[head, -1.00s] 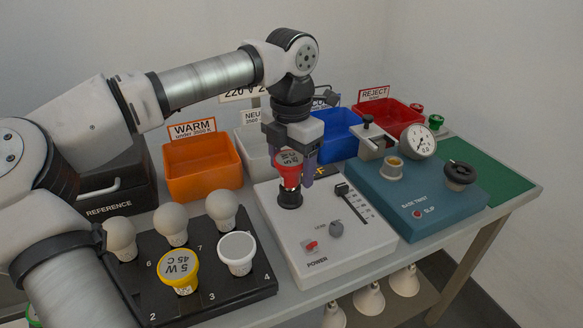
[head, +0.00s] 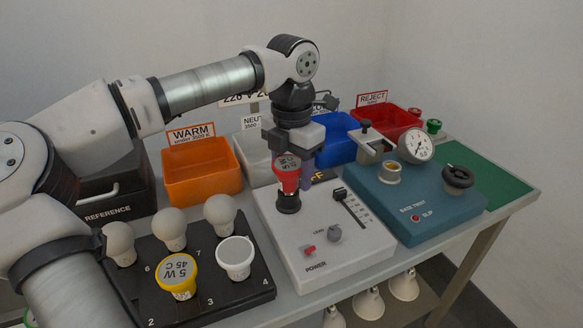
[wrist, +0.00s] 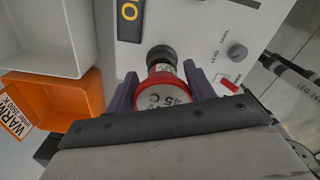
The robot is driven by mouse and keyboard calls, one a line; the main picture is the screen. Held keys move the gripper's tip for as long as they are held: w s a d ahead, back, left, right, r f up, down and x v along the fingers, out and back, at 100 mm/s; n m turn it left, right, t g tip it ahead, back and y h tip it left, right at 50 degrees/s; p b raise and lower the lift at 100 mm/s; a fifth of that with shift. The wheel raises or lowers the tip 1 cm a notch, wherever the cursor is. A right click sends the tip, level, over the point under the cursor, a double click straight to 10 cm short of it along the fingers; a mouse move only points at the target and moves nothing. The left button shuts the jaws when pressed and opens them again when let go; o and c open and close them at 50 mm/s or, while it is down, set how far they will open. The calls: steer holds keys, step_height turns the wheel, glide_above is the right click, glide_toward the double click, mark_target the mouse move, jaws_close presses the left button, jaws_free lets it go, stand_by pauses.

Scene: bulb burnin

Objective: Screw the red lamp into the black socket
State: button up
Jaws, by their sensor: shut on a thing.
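The red lamp (head: 288,178) is upright in my gripper (head: 291,170), its base end down at the black socket (head: 288,203) on the white power box. In the wrist view, the red lamp (wrist: 162,92) sits between the two purple fingers of my gripper (wrist: 160,90), which are shut on it. The black socket (wrist: 161,54) shows just beyond the lamp's base. The lamp looks lined up with the socket and at its mouth. How far its thread is in cannot be seen.
The white power box (head: 340,262) carries a slider, a knob and a red switch. A black rack (head: 215,292) with several lamps stands to the left. Orange (head: 203,178), blue (head: 335,138) and red bins (head: 390,120) stand behind. A teal twist tester (head: 420,200) is on the right.

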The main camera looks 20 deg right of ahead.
steer(key=shift+w+a+r+m+p, duration=0.2)
steer(key=shift+m+p, duration=0.5)
steer(key=shift+m, duration=0.3)
steer(key=m+p, duration=0.1)
steer(key=m, duration=0.1)
steer(key=shift+a+m, duration=0.15)
steer(key=shift+m, duration=0.25)
steer(key=m, duration=0.2)
steer(key=m+p, duration=0.1)
steer(key=m, duration=0.1)
steer(key=shift+s+a, duration=0.15)
steer(key=shift+a, duration=0.05)
steer(key=m, duration=0.2)
steer(key=shift+s+m+p, duration=0.1)
steer(key=shift+m+p, duration=0.25)
steer(key=shift+m, duration=0.05)
steer(key=m, duration=0.5)
steer(key=shift+s+f+p, duration=0.2)
steer(key=shift+p, duration=0.15)
steer(key=m, duration=0.6)
steer(key=shift+s+f, duration=0.15)
steer(key=shift+s, duration=0.25)
steer(key=shift+a, duration=0.1)
steer(key=o, duration=0.9)
steer(key=shift+a, duration=0.1)
steer(key=shift+c, duration=0.2)
